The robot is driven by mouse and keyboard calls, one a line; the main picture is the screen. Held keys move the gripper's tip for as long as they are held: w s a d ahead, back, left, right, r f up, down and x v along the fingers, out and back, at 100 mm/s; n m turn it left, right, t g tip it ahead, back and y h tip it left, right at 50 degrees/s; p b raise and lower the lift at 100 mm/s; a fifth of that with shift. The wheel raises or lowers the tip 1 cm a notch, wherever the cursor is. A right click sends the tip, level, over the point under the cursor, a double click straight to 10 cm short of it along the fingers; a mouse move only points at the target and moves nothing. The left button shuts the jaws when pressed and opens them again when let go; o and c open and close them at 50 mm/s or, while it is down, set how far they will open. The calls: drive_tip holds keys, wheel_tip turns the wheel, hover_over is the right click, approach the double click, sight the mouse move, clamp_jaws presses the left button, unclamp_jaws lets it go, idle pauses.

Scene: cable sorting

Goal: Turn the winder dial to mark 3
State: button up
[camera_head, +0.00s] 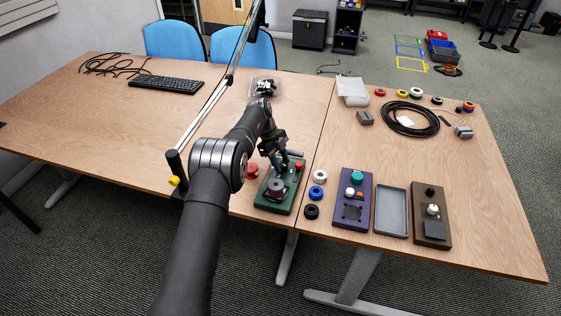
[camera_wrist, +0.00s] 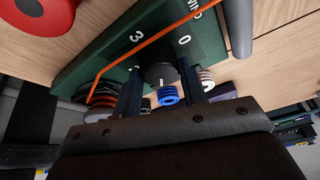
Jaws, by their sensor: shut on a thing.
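The winder is a green box (camera_head: 282,200) at the table's front edge, left of the purple box. In the wrist view its green panel (camera_wrist: 105,50) shows white marks 3 and 0 and part of the winder lettering. The dark round dial (camera_wrist: 158,74) sits below these marks with a short white line on it. My gripper (camera_wrist: 160,88) is shut on the dial, one finger on each side. In the head view my gripper (camera_head: 280,168) is over the far part of the box and hides the dial. Which mark the dial points at cannot be told.
The box carries a dark reel (camera_head: 275,188) and a red knob (camera_head: 299,166). An orange strand (camera_wrist: 150,43) crosses the panel. White, blue (camera_head: 316,192) and black spools stand just right, a red spool (camera_head: 252,169) left. A purple box (camera_head: 352,212) and grey tray (camera_head: 391,211) are further right.

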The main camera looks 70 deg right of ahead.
sight(282, 163)
drive_tip(key=shift+d+m+t+y, duration=0.15)
drive_tip(key=shift+m+y, duration=0.25)
drive_tip(key=shift+m, duration=0.65)
drive_tip(key=shift+a+m+t+y, duration=0.15)
drive_tip(key=shift+m+y, duration=0.25)
drive_tip(key=shift+m, duration=0.65)
drive_tip(key=shift+d, duration=0.1)
drive_tip(key=o, duration=1)
drive_tip(key=shift+c, duration=0.2)
wheel_tip(282, 163, up, 4)
drive_tip(key=shift+s+r, duration=0.15)
drive_tip(key=shift+r, duration=0.1)
drive_tip(key=s+a+r, duration=0.5)
drive_tip(key=s+r, duration=0.1)
drive_tip(key=s, duration=0.4)
drive_tip(key=shift+a+r, duration=0.15)
drive_tip(key=shift+r, duration=0.1)
drive_tip(key=shift+s, duration=0.1)
